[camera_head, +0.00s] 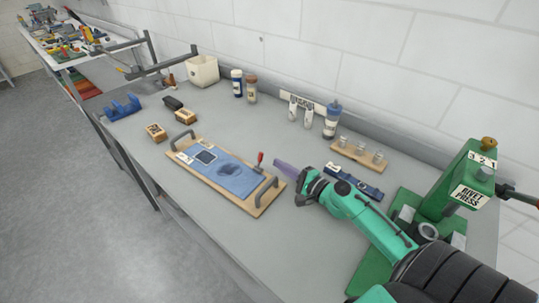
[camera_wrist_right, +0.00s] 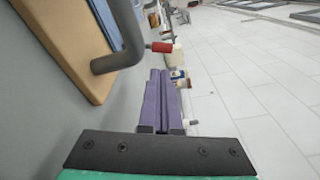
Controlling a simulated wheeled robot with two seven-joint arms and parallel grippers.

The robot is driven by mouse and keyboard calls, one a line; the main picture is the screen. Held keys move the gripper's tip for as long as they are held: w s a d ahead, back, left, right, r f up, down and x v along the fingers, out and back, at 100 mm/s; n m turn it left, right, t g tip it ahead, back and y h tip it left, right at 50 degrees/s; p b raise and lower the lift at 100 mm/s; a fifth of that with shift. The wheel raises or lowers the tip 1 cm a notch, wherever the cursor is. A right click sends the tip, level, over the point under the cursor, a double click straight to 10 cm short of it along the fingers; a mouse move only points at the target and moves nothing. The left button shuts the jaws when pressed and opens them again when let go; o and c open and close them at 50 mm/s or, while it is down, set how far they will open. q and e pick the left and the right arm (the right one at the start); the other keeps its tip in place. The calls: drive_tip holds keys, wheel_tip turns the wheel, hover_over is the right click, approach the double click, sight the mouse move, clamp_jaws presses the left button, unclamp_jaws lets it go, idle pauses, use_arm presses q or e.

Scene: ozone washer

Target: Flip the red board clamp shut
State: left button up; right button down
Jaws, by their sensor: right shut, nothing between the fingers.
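The red clamp handle (camera_head: 260,158) stands upright near the right end of a wooden board (camera_head: 248,206) that carries a blue sheet (camera_head: 232,175). The clamp's base is too small to make out. My right gripper (camera_head: 279,164) is shut and empty, its purple fingers just right of the red handle and apart from it in the head view. In the right wrist view the red handle (camera_wrist_right: 161,47) lies beyond the tips of the closed purple fingers (camera_wrist_right: 162,80), and a grey bar handle (camera_wrist_right: 122,58) of the board is at left. My left gripper is not in view.
Right of my gripper lies a dark blue strip (camera_head: 352,181), with a wooden rack of small jars (camera_head: 360,153) behind. A green rivet press (camera_head: 468,185) stands at right. Bottles (camera_head: 332,120) and a white bin (camera_head: 202,70) line the wall. The bench is clear in front of the board.

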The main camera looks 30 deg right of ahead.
sight(262, 157)
drive_tip(key=x, duration=0.4)
drive_tip(key=shift+w+a+r+p, duration=0.15)
drive_tip(key=shift+w+p, duration=0.15)
drive_tip(key=shift+p, duration=0.05)
drive_tip(key=shift+w, duration=0.3)
drive_tip(key=shift+s+a+r+n+b, duration=0.15)
drive_tip(key=shift+a+n+b, duration=0.2)
drive_tip(key=shift+n+b, duration=0.45)
drive_tip(key=shift+n, duration=0.3)
drive_tip(key=shift+s+a+n+t+b, duration=0.2)
drive_tip(key=shift+a+n+t+b, duration=0.15)
drive_tip(key=shift+n+b, duration=0.5)
drive_tip(key=shift+s+a+r+n+b, duration=0.1)
drive_tip(key=shift+a+r+n+b, duration=0.1)
drive_tip(key=shift+n, duration=0.35)
drive_tip(key=shift+a+r+n+b, duration=0.1)
drive_tip(key=shift+n+b, duration=0.05)
drive_tip(key=shift+n, duration=0.35)
